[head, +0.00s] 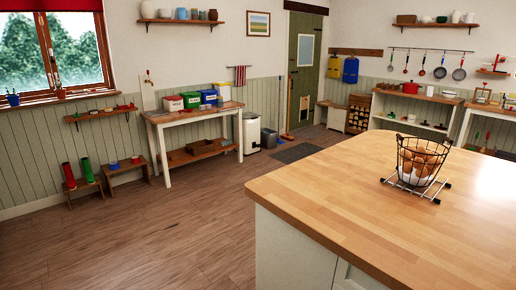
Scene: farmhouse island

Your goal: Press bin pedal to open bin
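A tall pale bin with a dark top (251,133) stands on the floor by the far wall, just right of the wooden side table. Its lid looks shut. Its pedal is too small to make out from here. A lower dark grey container (269,138) stands right beside it. My gripper is not in the head view.
The wooden side table (190,113) carries several coloured boxes, left of the bin. A large kitchen island (340,195) with a wire egg basket (418,168) fills the right foreground. Open wooden floor (185,220) lies left of the island. A dark mat (296,152) lies near the bin.

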